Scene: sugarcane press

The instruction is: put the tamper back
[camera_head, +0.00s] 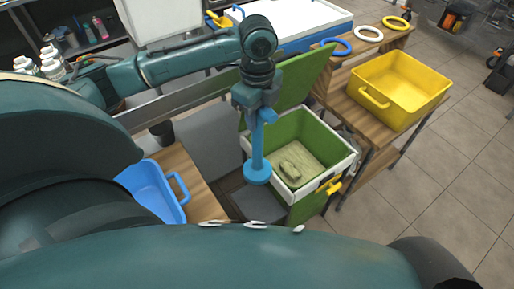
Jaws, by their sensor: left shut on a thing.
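The blue tamper (257,155) hangs upright, with its round foot at the bottom. My left gripper (262,108) is shut on its upper part. The tamper is in front of the left side of the green and white box (322,134), and I cannot tell whether it is over the box or beside it. The box's green lid (303,75) stands open at the back, and pale green material (304,164) lies inside. My right gripper is not in view.
A yellow bin (398,88) stands on a wooden shelf at the right, with blue, white and yellow rings behind it. A blue tray (149,191) sits on a wooden surface at the left. Open tiled floor lies at the right.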

